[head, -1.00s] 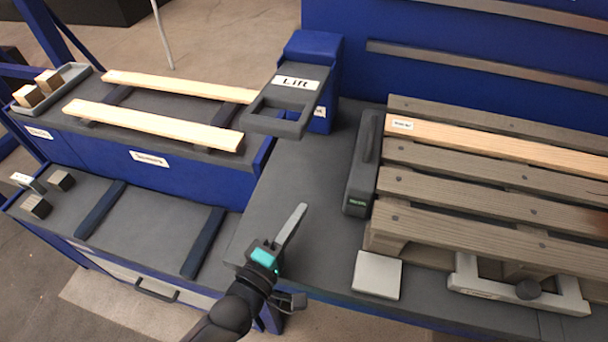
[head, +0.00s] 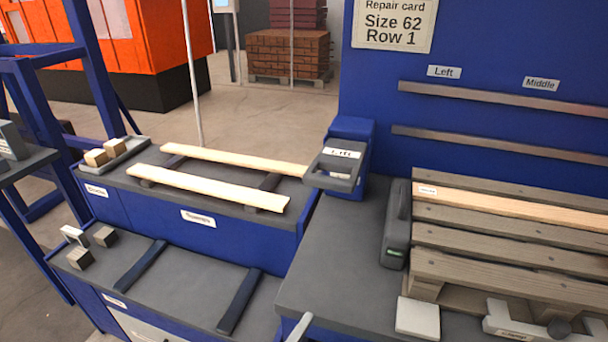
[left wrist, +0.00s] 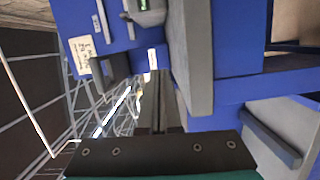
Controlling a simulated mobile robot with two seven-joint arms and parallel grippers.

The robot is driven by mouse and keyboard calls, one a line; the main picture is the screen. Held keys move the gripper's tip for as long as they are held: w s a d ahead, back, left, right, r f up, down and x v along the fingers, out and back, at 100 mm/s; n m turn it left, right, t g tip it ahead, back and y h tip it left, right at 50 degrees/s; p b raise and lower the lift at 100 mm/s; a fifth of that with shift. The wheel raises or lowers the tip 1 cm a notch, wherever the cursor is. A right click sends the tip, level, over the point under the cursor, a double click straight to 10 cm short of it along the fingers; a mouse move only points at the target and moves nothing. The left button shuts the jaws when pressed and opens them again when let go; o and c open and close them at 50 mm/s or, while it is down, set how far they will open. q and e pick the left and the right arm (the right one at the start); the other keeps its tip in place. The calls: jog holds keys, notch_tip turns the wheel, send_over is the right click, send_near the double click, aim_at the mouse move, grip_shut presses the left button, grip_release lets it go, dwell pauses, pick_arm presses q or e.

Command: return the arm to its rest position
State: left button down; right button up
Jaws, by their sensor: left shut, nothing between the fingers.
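My left gripper (head: 301,325) shows only as a pale finger tip at the bottom edge of the head view, beside the front left corner of the grey workbench (head: 325,270). The rest of that arm is out of the picture. In the left wrist view the gripper's dark fingers (left wrist: 155,95) lie together, with nothing held between them. Blue cabinet sides and grey bench edges show around them there. My right gripper is in neither view.
A pallet (head: 500,240) with one lighter board lies on the bench at right, beside a dark grey device (head: 396,235). The Lift handle unit (head: 340,165) stands behind. Two pale boards (head: 205,187) lie on the left cabinet. The bench's left front is clear.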

pick_arm(q)
jog(key=s+a+f+m+g+y, duration=0.2)
jog(key=s+a+f, duration=0.15)
jog(key=f, duration=0.45)
jog(key=s+a+f+m+g+y, duration=0.2)
jog(key=s+a+f+m, duration=0.15)
jog(key=f, duration=0.55)
jog(key=s+a+f+m+g+y, duration=0.2)
jog(key=a+f+g, duration=0.15)
jog(key=f, duration=0.45)
jog(key=s+a+f+m+g+y, duration=0.1)
jog(key=s+f, duration=0.3)
jog(key=s, duration=0.4)
jog(key=s+a+f+m+g+y, duration=0.1)
jog(key=s+a+f+m+g, duration=0.2)
jog(key=s, duration=0.5)
jog(key=s+a+f+m+g+y, duration=0.1)
jog(key=s+a+f+m+g, duration=0.1)
jog(key=s, duration=0.6)
notch_tip(320, 180, down, 3)
jog(key=shift+a+r, duration=0.2)
jog(key=shift+a, duration=0.6)
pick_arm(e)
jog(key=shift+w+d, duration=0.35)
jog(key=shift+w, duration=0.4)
pick_arm(q)
jog(key=shift+g, duration=0.25)
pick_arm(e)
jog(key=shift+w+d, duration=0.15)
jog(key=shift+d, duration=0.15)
